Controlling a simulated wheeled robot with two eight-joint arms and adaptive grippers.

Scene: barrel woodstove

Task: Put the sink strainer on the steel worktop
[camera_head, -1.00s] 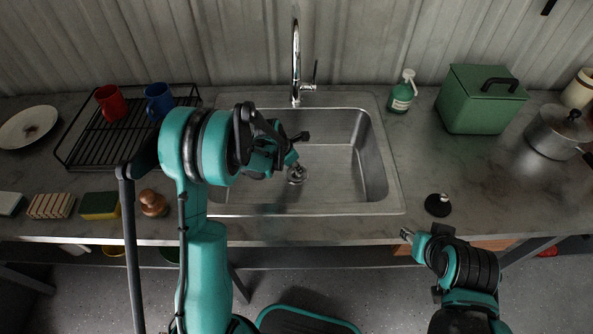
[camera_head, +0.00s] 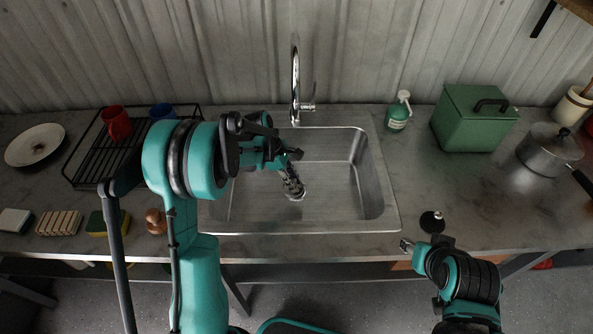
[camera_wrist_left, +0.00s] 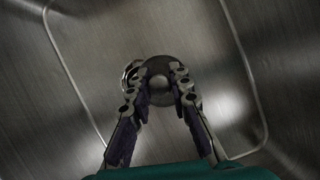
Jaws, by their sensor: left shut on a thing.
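My left gripper (camera_head: 290,180) reaches down into the steel sink basin (camera_head: 335,200). In the left wrist view, its two fingers (camera_wrist_left: 160,85) are shut on a round, dull metal sink strainer (camera_wrist_left: 158,90). A bright drain ring (camera_wrist_left: 130,72) shows partly behind the strainer, off to its left. In the head view the fingers largely hide the strainer; the drain (camera_head: 298,196) shows just below them. The grey worktop (camera_head: 480,205) surrounds the sink. My right gripper (camera_head: 405,245) is at the worktop's front edge, right of the sink; its finger opening is unclear.
A black round item with a knob (camera_head: 432,222) lies right of the sink. The faucet (camera_head: 296,85) stands behind it. A soap bottle (camera_head: 399,112), green box (camera_head: 474,120) and pot (camera_head: 548,150) are at right. A dish rack (camera_head: 90,160) and sponges (camera_head: 60,222) are at left.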

